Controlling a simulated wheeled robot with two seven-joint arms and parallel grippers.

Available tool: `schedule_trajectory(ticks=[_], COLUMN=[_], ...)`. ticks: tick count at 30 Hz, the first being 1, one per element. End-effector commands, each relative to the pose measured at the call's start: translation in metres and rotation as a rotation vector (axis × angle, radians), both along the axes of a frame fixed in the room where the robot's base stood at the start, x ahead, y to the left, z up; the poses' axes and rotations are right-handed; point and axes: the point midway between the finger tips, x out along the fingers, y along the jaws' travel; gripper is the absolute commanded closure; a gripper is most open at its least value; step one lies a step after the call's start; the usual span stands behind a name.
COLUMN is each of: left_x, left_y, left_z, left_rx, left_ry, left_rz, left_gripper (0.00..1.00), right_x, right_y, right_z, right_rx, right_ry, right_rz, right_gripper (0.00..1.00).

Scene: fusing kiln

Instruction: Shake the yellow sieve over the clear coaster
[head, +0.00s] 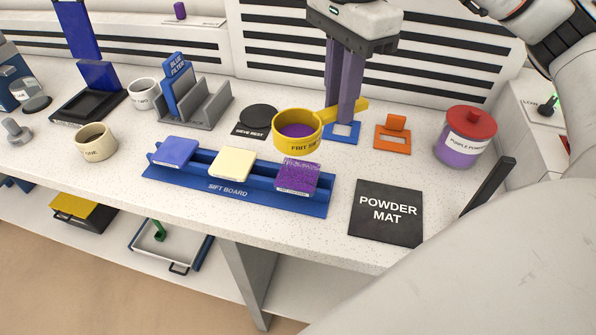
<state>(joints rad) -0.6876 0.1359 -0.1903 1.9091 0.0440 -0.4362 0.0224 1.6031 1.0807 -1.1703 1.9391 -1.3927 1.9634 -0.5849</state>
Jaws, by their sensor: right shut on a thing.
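The yellow sieve (297,142) is a round cup with a side handle and purple powder (299,131) inside. My right gripper (345,112) points down and is shut on its handle. It holds the sieve level, just behind and above the right-hand tile on the blue sift board (217,191). That tile, a coaster (298,177) with a label too small to read, is covered in purple speckles; I take it as the clear coaster. A blue coaster (174,151) and a cream coaster (232,162) sit left of it. My left gripper is not in view.
A black powder mat (387,212) lies at the right front. A red-lidded purple powder jar (465,138), an orange stand (394,134) and a black sieve rest (259,118) stand behind. A grey rack (202,108) and cups (96,141) are at left.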

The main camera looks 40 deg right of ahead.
Motion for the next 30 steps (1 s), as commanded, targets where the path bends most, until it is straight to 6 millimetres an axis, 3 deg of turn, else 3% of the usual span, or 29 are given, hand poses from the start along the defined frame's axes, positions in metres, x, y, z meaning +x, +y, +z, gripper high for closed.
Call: schedule_trajectory(ticks=[5,12,22,30], left_x=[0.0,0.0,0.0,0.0], left_y=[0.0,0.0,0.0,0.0], left_z=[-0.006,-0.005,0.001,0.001], left_rx=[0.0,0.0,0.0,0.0], left_ry=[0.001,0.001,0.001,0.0], left_rz=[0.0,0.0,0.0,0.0], left_gripper=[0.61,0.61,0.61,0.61], right_x=[-0.011,-0.011,0.007,0.008], right_y=[-0.009,-0.009,0.006,0.006], right_z=[-0.001,0.0,0.001,0.0], right_rx=[0.0,0.0,0.0,0.0], right_ry=[-0.001,0.0,0.0,-0.001], right_rz=[-0.001,0.001,0.002,0.0], right_gripper=[1.0,1.0,1.0,1.0])
